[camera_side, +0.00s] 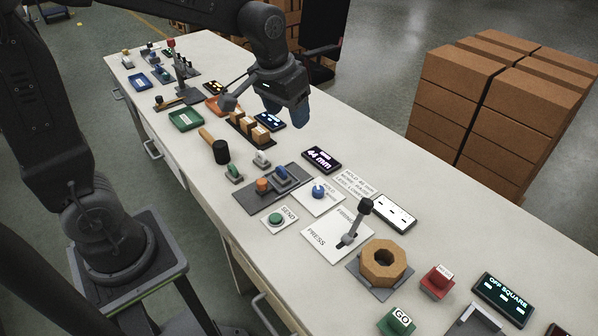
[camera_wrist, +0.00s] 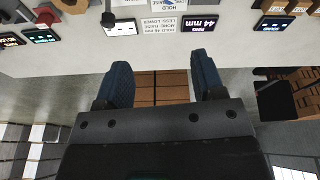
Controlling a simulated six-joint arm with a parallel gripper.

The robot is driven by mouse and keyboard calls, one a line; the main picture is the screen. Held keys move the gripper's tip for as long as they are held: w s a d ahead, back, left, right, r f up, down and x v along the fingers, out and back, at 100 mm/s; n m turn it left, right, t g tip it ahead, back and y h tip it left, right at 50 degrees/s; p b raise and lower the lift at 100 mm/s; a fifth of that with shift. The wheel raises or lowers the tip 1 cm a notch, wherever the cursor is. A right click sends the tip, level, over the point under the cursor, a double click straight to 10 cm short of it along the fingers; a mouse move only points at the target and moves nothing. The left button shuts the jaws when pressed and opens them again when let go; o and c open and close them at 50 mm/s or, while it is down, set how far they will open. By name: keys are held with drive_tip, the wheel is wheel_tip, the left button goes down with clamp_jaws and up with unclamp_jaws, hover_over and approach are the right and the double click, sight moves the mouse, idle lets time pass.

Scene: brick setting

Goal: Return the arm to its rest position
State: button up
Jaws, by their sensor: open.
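My gripper (camera_side: 285,116) hangs above the far edge of the white bench in the side view, near the small bricks on a dark rack. In the wrist view its two blue fingers (camera_wrist: 161,82) are spread wide apart with nothing between them. Past the fingers the wrist view shows the bench edge, the floor and stacked brown boxes. My arm reaches across the bench from the upper left. Whether the fingertips touch anything on the bench is hard to tell in the side view, but the gripper looks raised.
Stacked brown boxes (camera_side: 460,85) stand on the floor behind. A dark chair (camera_side: 322,40) is near the far edge.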

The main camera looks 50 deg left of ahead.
drive_tip(key=s+d+r+m+t, duration=0.1)
drive_tip(key=s+d+r+t, duration=0.1)
drive_tip(key=s, duration=1.4)
drive_tip(key=shift+s+r+m+t, duration=0.3)
drive_tip(key=shift+r+t, duration=0.1)
drive_tip(key=shift+r, duration=0.2)
drive_tip(key=shift+w, duration=0.1)
